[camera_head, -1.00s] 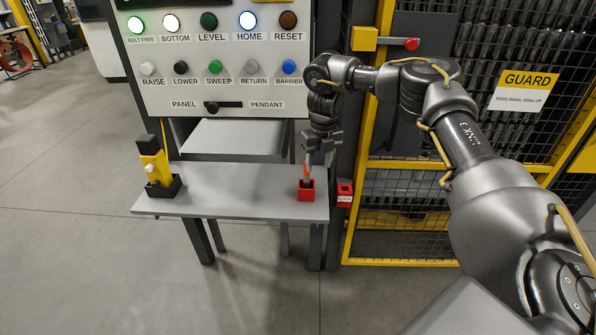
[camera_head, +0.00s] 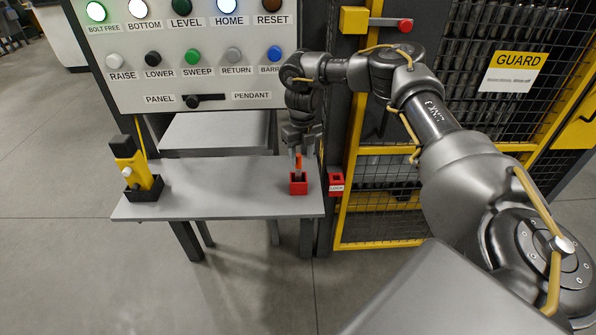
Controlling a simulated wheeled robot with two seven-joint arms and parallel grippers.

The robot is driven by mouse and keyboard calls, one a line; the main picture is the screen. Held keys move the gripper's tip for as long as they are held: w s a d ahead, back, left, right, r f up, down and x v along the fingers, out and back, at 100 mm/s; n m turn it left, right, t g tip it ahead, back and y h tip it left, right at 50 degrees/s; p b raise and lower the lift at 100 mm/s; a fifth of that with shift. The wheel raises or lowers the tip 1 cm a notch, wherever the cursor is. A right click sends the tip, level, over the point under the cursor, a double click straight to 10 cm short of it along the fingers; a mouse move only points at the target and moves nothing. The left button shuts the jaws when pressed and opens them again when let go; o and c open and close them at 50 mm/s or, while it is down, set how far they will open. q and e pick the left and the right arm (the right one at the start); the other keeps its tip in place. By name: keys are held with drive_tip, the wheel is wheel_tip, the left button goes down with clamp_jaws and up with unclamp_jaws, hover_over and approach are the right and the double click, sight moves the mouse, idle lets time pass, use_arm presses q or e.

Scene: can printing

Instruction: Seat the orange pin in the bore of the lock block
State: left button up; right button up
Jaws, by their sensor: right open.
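The orange pin (camera_head: 298,164) stands upright in a small red holder (camera_head: 298,186) near the right end of the grey shelf. My right gripper (camera_head: 297,156) points down directly above the holder. It is open, with its fingers at the upper part of the pin; whether they touch it cannot be told. The lock block (camera_head: 336,184) is a red block labelled LOCK, beside the shelf's right end on the guard post. It has a dark opening in its top. My left gripper is not in view.
The grey shelf (camera_head: 220,190) is clear in the middle. A yellow and black pendant (camera_head: 128,160) stands in a black cradle (camera_head: 146,190) at its left end. The button panel (camera_head: 185,95) rises behind. A yellow-framed mesh guard (camera_head: 385,195) stands at right.

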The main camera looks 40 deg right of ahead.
sight(299, 167)
drive_tip(key=shift+a+f, duration=0.1)
drive_tip(key=f, duration=0.1)
drive_tip(key=f+p, duration=0.1)
drive_tip(key=f, duration=0.1)
drive_tip(key=f+p, duration=0.1)
drive_tip(key=shift+w+a+f, duration=0.2)
drive_tip(key=shift+w+f, duration=0.05)
drive_tip(key=shift+w, duration=0.1)
drive_tip(key=shift+f, duration=0.3)
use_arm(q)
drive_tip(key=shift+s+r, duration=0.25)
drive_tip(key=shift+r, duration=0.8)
use_arm(e)
drive_tip(key=shift+c, duration=0.3)
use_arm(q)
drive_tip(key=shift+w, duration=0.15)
use_arm(e)
clamp_jaws()
